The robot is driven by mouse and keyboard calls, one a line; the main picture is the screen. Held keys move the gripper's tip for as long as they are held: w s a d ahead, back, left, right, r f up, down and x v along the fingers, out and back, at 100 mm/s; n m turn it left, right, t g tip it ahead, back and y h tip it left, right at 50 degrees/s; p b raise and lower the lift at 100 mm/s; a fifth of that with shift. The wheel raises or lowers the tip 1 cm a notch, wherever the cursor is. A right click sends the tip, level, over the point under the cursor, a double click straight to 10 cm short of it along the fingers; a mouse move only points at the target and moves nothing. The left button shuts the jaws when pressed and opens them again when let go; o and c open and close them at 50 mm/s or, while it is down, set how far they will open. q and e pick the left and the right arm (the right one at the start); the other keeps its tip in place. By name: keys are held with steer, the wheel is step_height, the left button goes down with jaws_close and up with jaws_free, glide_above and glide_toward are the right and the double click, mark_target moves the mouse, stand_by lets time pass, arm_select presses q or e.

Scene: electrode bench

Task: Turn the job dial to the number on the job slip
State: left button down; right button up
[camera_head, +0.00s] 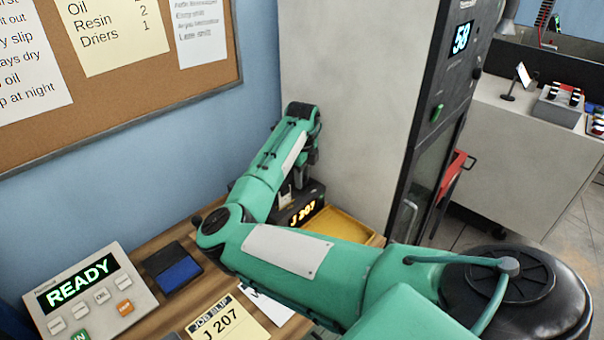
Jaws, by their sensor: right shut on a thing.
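The job slip (228,325) is a cream sheet on the bench at the bottom, and it reads J 207. A dark unit (303,214) by the grey cabinet has a lit amber display that also appears to read J 207. My right gripper (300,184) points down at this unit, behind my forearm, and is shut on what seems to be the job dial. The dial itself is hidden by the gripper and arm. My left gripper is not in view.
A white panel (90,295) showing READY stands at the lower left, with a dark blue-topped pad (175,270) beside it. A yellow tray (340,226) lies right of the dark unit. The tall grey cabinet (350,100) stands close to my right gripper.

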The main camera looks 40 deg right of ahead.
stand_by(0.5)
steer(key=o, duration=1)
steer(key=shift+c, duration=0.2)
step_height(320, 180, up, 14)
steer(key=b, duration=0.3)
